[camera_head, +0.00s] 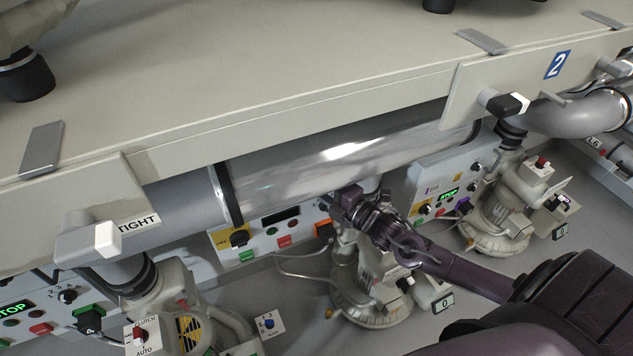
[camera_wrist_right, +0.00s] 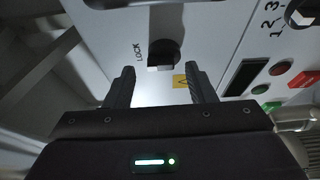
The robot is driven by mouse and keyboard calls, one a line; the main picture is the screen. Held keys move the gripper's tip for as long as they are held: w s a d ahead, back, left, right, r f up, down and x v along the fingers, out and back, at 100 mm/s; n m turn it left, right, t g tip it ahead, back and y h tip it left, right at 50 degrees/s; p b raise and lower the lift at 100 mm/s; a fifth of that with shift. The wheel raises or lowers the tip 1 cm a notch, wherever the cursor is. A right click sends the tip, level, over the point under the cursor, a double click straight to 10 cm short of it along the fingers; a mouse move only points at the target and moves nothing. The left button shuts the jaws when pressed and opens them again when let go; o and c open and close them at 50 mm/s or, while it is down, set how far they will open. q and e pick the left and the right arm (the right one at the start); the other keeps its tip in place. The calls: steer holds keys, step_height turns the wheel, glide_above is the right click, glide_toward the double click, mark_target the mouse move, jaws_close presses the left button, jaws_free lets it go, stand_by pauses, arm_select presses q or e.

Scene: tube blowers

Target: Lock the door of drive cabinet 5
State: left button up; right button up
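In the right wrist view a black knob (camera_wrist_right: 164,50) with a white end is mounted on a pale cabinet panel (camera_wrist_right: 210,25), beside the word LOCK. My right gripper (camera_wrist_right: 162,78) is open and empty. Its two dark fingers point at the panel, one on each side of the line to the knob. They appear short of it, but the exact gap is unclear. In the head view my right arm reaches in from the right to below the big pipe; its fingers cannot be made out. No number 5 is readable on the cabinet. My left gripper is not in view.
In the wrist view a dark display (camera_wrist_right: 241,76) and a red button (camera_wrist_right: 303,79) lie right of the knob. In the head view a large metal pipe (camera_head: 330,160) and a beige cover (camera_head: 250,70) hang above the control panels. Grey floor (camera_head: 530,275) is open at right.

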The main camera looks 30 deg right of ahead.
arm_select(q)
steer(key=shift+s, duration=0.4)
arm_select(e)
steer(key=v, duration=0.6)
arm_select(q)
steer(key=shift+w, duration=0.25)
arm_select(e)
steer(key=shift+r, duration=0.1)
